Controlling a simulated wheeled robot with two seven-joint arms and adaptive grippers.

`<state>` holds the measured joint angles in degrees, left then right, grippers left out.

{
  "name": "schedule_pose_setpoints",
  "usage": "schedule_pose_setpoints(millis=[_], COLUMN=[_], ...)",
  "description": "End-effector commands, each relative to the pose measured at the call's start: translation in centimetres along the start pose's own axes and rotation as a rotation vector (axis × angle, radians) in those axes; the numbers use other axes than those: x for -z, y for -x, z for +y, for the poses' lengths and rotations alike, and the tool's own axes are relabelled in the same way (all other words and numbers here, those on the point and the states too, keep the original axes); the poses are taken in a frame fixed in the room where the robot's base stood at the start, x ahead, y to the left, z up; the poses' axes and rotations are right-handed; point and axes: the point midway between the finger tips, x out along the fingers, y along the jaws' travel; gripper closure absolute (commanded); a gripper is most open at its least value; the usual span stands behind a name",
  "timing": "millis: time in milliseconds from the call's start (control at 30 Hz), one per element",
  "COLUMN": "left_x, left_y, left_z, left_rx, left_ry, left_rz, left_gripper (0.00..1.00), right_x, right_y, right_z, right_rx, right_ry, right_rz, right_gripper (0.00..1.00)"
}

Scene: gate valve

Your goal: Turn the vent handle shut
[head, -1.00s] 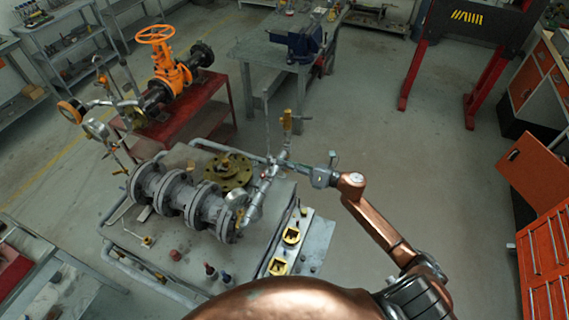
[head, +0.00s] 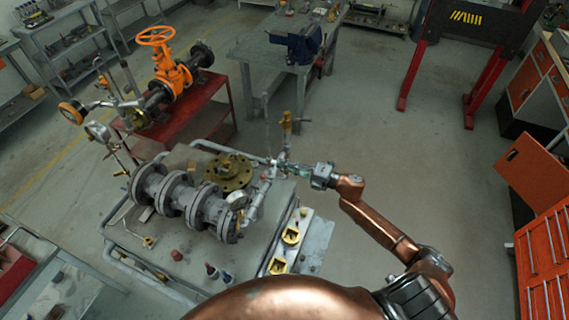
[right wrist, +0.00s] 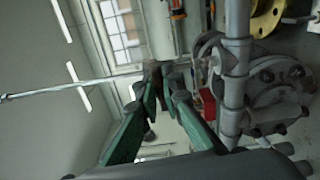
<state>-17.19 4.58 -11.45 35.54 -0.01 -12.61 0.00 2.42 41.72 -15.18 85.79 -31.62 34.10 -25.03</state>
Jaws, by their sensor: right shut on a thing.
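The vent handle (head: 267,125) is a long thin grey rod standing up from the pipework beside the flanged valve assembly (head: 185,200). In the right wrist view the vent handle (right wrist: 75,88) runs out to the left from between the fingertips. My right gripper (head: 283,168) reaches in from the right at the foot of the handle. In the right wrist view its green fingers (right wrist: 165,85) are closed around the handle's near end; the exact contact is partly hidden by the fingers. My left gripper is not in view.
A brass-coloured fitting (head: 286,122) stands just right of the handle. A grey vertical pipe (right wrist: 236,70) is close beside the fingers in the wrist view. The floor to the right is clear.

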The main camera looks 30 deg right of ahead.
Motion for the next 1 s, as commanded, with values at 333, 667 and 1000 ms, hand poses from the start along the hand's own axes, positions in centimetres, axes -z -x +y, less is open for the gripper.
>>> schedule_pose_setpoints(millis=[333,667,1000], left_x=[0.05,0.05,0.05], left_y=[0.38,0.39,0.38], left_z=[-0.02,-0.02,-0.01], left_rx=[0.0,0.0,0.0], left_ry=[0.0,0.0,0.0], left_rz=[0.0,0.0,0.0], left_gripper=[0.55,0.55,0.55], right_x=[-0.2,-0.21,-0.12], right_y=[0.04,0.05,0.01], right_z=[0.0,-0.02,-0.03], right_rx=[0.0,0.0,0.0], right_ry=[-0.097,-0.105,-0.104], right_rz=[-0.004,-0.004,-0.002], right_gripper=[1.0,1.0,0.78])
